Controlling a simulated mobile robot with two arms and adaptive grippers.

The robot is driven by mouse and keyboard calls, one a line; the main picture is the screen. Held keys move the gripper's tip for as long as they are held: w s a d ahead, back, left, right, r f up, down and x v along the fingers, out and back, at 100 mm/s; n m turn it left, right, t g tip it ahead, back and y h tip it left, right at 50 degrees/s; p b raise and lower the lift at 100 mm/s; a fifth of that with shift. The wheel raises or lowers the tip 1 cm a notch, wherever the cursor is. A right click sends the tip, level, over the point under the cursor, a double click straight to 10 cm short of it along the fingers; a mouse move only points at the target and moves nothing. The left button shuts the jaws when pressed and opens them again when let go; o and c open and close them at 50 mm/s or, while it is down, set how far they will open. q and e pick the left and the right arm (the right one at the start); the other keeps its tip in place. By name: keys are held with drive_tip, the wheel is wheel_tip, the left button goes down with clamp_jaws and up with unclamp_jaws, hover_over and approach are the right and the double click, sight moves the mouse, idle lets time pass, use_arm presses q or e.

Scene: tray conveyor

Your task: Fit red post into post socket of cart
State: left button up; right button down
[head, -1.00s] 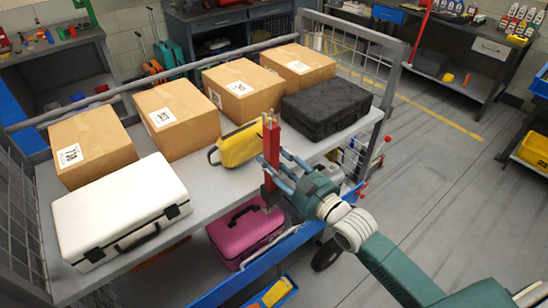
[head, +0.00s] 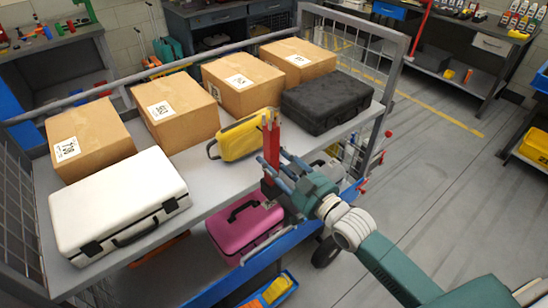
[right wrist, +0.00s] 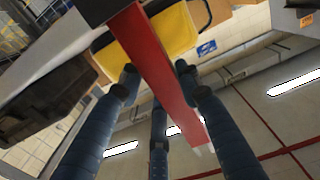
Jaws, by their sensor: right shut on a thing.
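The red post (head: 271,145) stands about upright at the front edge of the cart (head: 215,200), in front of the yellow case. My right gripper (head: 275,175) is shut on its lower part, with the arm coming in from the lower right. A dark block (head: 270,193) at the post's foot, on the cart edge, looks like the post socket. In the right wrist view the red post (right wrist: 155,75) runs between my fingers to a dark block (right wrist: 105,8). The fingers partly hide the joint, so I cannot tell how deep the post sits. My left gripper is not in view.
On the cart's top stand several cardboard boxes (head: 175,115), a white case (head: 115,205), a black case (head: 327,103) and the yellow case (head: 240,138). A pink case (head: 240,225) lies on the lower shelf. The floor at right is clear.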

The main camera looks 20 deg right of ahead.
drive_tip(key=c, duration=1.2)
unclamp_jaws()
drive_tip(key=shift+o, duration=0.4)
drive_tip(key=shift+f, duration=0.15)
drive_tip(key=shift+s, duration=0.1)
drive_tip(key=shift+s+d, duration=0.1)
drive_tip(key=shift+s, duration=0.15)
drive_tip(key=v, duration=1.1)
drive_tip(key=shift+s, duration=0.2)
